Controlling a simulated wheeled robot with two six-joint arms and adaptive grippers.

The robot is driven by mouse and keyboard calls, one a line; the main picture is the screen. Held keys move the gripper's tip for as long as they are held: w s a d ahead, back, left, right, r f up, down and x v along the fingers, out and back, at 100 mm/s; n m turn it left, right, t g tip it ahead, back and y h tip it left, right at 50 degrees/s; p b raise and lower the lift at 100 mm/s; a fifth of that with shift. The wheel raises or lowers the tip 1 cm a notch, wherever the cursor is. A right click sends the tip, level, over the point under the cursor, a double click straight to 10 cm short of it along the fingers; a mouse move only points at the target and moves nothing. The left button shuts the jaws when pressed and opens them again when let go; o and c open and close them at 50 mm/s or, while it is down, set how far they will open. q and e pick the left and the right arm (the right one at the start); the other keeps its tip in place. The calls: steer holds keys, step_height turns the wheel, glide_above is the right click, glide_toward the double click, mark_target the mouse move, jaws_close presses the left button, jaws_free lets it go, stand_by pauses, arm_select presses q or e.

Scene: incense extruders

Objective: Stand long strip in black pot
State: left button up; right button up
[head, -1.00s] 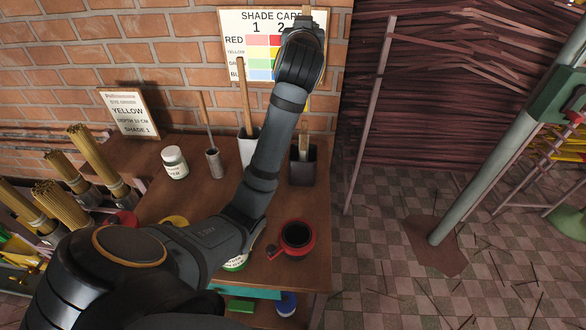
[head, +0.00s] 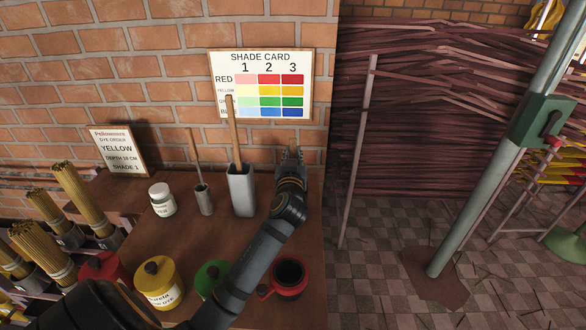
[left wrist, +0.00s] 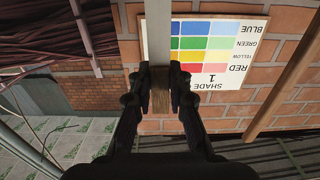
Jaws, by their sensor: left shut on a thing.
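The long strip shows in the left wrist view (left wrist: 158,35), pale along its length with a brown wooden end between my fingers. My left gripper (left wrist: 160,80) is shut on it near that brown end. In the head view my left gripper (head: 291,160) is over the back right of the table, with a bit of the strip's brown end (head: 292,145) showing between the fingers. The black pot is hidden behind my left arm in the head view. I cannot tell whether the strip's lower end is inside it. My right gripper is not in view.
A tall silver pot (head: 242,192) with a wooden stick stands just left of my gripper. A metal cup (head: 203,200), a white jar (head: 162,199), yellow (head: 160,285) and green (head: 207,278) pots, and a red dark-filled pot (head: 289,278) stand nearby. The shade card (head: 262,85) hangs behind.

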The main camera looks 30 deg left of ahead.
arm_select(q)
step_height(320, 180, down, 4)
steer(key=shift+f, duration=0.15)
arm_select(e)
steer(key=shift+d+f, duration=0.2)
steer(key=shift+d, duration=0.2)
arm_select(q)
steer(key=shift+b, duration=0.3)
steer(key=shift+f, duration=0.2)
steer(key=o, duration=0.8)
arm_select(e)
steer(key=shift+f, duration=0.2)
arm_select(q)
steer(key=shift+r, duration=0.1)
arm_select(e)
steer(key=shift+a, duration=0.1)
